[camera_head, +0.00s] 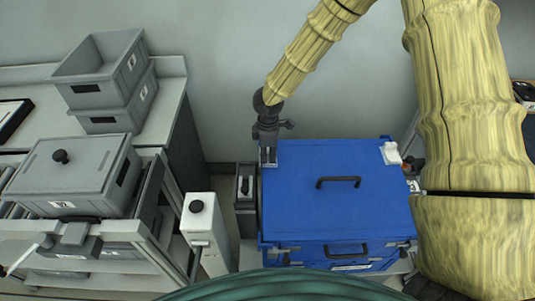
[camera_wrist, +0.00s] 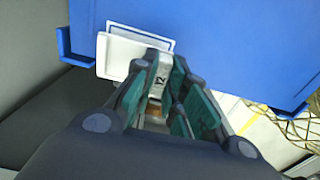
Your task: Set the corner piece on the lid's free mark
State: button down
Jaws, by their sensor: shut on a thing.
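The blue lid (camera_head: 340,215) covers a blue box and has a black handle in its middle. My gripper (camera_head: 268,158) is over the lid's far left corner, pointing down. In the wrist view my gripper (camera_wrist: 158,92) is shut on the upright, labelled part of a white corner piece (camera_wrist: 122,57). The piece's flat part lies at the blue edge, overlapping a pale square mark (camera_wrist: 140,33). I cannot tell whether the piece touches the lid. Another white corner piece (camera_head: 391,153) sits at the lid's far right corner.
A grey lidded crate (camera_head: 75,175) stands on a roller line at the left, with stacked grey bins (camera_head: 105,80) behind. A white post with a black knob (camera_head: 197,206) stands left of the blue box. Tangled wires (camera_wrist: 285,125) show at the right in the wrist view.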

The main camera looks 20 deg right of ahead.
aim_at(268, 155)
jog(key=shift+f, duration=0.6)
jog(key=c, duration=1.5)
grip_release()
jog(key=shift+o, duration=0.2)
notch_tip(268, 155, up, 13)
jog(key=shift+b, duration=0.45)
jog(key=shift+r, duration=0.15)
